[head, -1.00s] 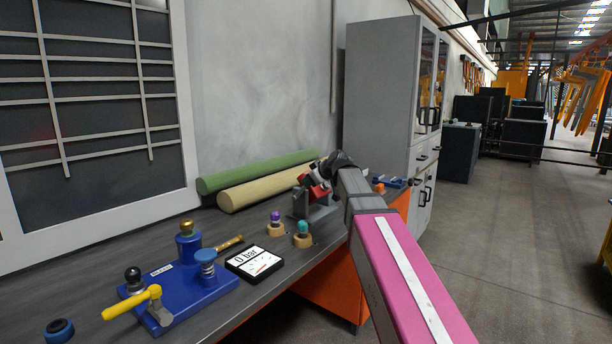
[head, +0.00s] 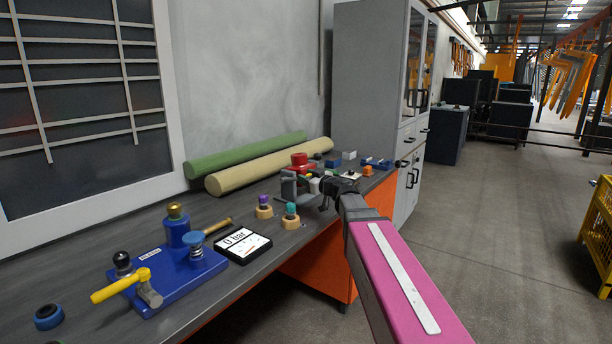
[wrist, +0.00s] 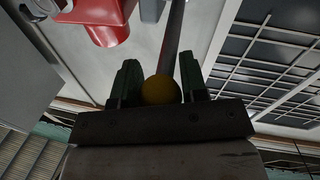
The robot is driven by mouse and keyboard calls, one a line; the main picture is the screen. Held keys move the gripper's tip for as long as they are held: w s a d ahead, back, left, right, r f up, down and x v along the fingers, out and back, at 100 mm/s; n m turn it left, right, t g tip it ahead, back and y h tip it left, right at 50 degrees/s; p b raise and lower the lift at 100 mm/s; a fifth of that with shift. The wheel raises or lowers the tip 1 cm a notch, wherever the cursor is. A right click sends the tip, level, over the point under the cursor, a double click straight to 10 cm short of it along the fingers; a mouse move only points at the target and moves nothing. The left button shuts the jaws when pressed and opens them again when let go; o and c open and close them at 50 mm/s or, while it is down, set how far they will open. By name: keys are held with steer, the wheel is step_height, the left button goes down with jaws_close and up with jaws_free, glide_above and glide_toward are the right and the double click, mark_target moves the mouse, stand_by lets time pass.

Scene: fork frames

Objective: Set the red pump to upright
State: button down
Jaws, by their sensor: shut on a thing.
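The red pump (head: 300,160) stands near the far end of the workbench, its red top showing behind and above my gripper. Its red body also shows at the top left of the wrist view (wrist: 98,22). My gripper (head: 318,184) is beside the pump on its near side; in the wrist view its two dark fingers (wrist: 160,80) are shut around a yellow ball knob (wrist: 160,91). A grey rod (wrist: 173,40) runs up in line with the knob. My wrist hides much of the pump in the head view, and whether the rod joins the pump cannot be told.
A grey block (head: 288,185) stands beside my gripper. Two capped wooden pieces (head: 264,208), a "0 bar" gauge (head: 242,246) and a blue pump (head: 180,278) stand nearer. Green (head: 245,157) and beige rolls (head: 265,168) lie along the wall. A grey cabinet (head: 370,85) stands beyond.

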steer(key=shift+f, duration=0.2)
stand_by(0.4)
steer(key=c, duration=0.7)
jaws_free()
steer(key=v, duration=1.1)
steer(key=shift+f, duration=0.15)
steer(key=shift+w, duration=0.1)
